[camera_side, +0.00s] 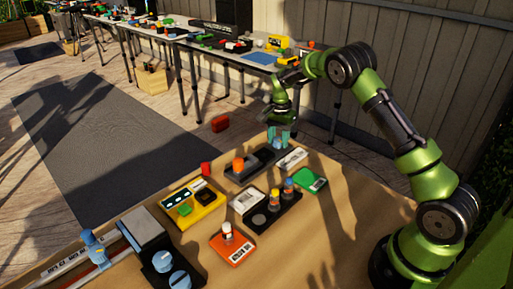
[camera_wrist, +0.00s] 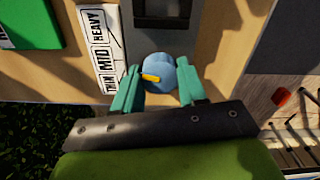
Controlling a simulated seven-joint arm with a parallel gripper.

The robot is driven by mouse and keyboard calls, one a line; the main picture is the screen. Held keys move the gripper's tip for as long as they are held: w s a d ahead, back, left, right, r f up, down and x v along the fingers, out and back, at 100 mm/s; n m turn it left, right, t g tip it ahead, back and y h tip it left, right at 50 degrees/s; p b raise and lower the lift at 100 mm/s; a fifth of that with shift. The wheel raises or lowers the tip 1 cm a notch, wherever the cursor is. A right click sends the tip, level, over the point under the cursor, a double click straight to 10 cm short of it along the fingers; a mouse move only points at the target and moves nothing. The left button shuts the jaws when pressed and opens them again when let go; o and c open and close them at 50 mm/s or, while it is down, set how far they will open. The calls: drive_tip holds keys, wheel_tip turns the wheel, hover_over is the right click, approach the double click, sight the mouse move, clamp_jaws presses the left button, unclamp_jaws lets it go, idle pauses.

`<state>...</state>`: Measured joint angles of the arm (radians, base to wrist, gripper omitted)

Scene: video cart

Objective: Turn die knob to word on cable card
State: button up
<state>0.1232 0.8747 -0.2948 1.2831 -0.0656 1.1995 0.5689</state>
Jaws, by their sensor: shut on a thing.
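The die knob (camera_wrist: 161,68) is round and blue with a yellow pointer, seen in the wrist view on a dark grey block (camera_wrist: 180,38). My gripper (camera_wrist: 158,72) is shut on it, one teal finger on each side. The pointer aims left, toward a white word card (camera_wrist: 98,48) reading THIN, MID and HEAVY; I cannot tell exactly which word it meets. In the side view my gripper (camera_side: 279,135) is low over the far end of the dark block (camera_side: 262,156). The fingers mostly hide the knob there. I cannot tell which card is the cable card.
A green block (camera_side: 310,180) lies close on the right. An orange knob (camera_side: 239,163), a yellow box (camera_side: 193,205), a black block with small bottles (camera_side: 263,222) and an orange card (camera_side: 232,248) share the bench. The front right of the bench is clear.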

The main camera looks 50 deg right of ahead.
sight(278, 139)
drive_tip(key=n, duration=0.6)
drive_tip(key=shift+r+n, duration=0.1)
drive_tip(key=shift+n, duration=0.2)
drive_tip(key=n, duration=0.6)
idle(0.4)
drive_tip(key=o, duration=1.1)
drive_tip(key=shift+c, duration=0.2)
wheel_tip(278, 139, up, 17)
